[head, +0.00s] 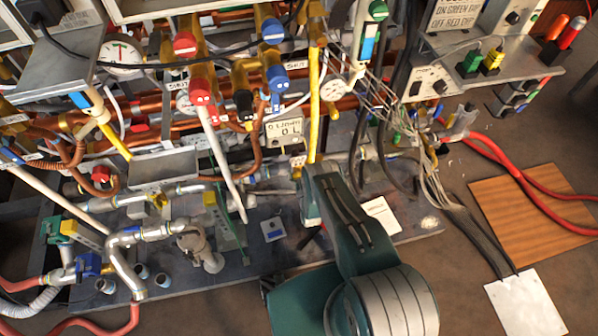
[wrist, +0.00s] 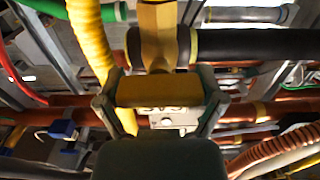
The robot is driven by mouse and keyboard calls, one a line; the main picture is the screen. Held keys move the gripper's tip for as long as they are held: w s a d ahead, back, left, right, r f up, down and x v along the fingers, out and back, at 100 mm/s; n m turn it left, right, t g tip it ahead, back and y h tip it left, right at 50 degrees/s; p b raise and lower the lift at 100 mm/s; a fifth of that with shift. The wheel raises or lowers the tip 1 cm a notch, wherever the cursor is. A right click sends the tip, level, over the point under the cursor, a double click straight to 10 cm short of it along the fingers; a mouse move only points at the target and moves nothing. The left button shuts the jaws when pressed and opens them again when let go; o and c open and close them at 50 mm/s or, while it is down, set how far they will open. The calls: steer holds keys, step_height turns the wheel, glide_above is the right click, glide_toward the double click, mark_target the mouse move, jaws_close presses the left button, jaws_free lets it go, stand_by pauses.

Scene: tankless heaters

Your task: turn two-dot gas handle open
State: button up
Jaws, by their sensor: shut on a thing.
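A yellow gas handle (wrist: 158,91) sits between the two fingers of my gripper (wrist: 160,86) in the wrist view. The fingers are shut on it, one at each side. Its yellow valve body (wrist: 160,35) is just above it in the picture. A small plate reading GAS (wrist: 168,117) shows just below the handle. I cannot make out dots on the handle.
Red-tipped levers (head: 203,92), a blue one (head: 276,82) and copper pipes crowd left of the yellow lever. A yellow corrugated hose (wrist: 88,40) runs close beside my gripper. Loose wires (head: 425,150) hang to the right. A wooden board (head: 535,215) lies on the floor.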

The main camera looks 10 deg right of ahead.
steer(key=shift+n, duration=0.4)
steer(key=n, duration=0.3)
steer(key=shift+a+n, duration=0.15)
steer(key=shift+n, duration=0.15)
steer(key=n, duration=0.4)
steer(key=shift+a+n, duration=0.1)
steer(key=shift+n, duration=0.2)
steer(key=n, duration=0.4)
steer(key=shift+a+f+n, duration=0.1)
steer(key=shift+f+n, duration=0.1)
steer(key=shift+n, duration=0.1)
steer(key=shift+f+n, duration=0.15)
steer(key=shift+n, duration=1.65)
steer(key=shift+a, duration=0.1)
steer(key=shift+s, duration=0.1)
